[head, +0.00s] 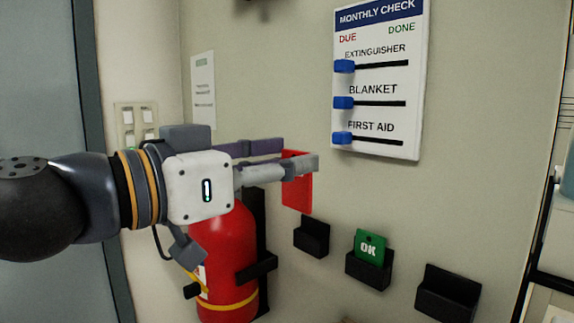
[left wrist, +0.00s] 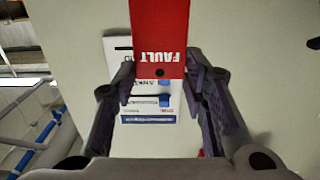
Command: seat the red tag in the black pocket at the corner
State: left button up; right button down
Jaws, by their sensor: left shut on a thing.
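The red tag (head: 297,190) is held in my left gripper (head: 300,162), in the air in front of the wall. The tag hangs down below the fingertips, and the fingers hide its upper part. In the left wrist view the red tag (left wrist: 158,28) shows the word FAULT and a small hole, between the two fingers (left wrist: 160,76). The leftmost black pocket (head: 312,238), nearest the wall corner, is on the wall below and slightly right of the tag. It looks empty, and the tag is clear of it. My right gripper is out of view.
A green OK tag (head: 369,246) sits in the middle pocket (head: 369,272). The right pocket (head: 447,296) looks empty. A red extinguisher (head: 228,250) in a black bracket stands below my left gripper. A MONTHLY CHECK board (head: 377,82) with blue sliders hangs above right.

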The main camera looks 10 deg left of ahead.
pick_arm(q)
notch_tip(320, 180, up, 7)
jog(key=shift+f, duration=0.15)
dwell(0.6)
jog(key=shift+f, duration=0.1)
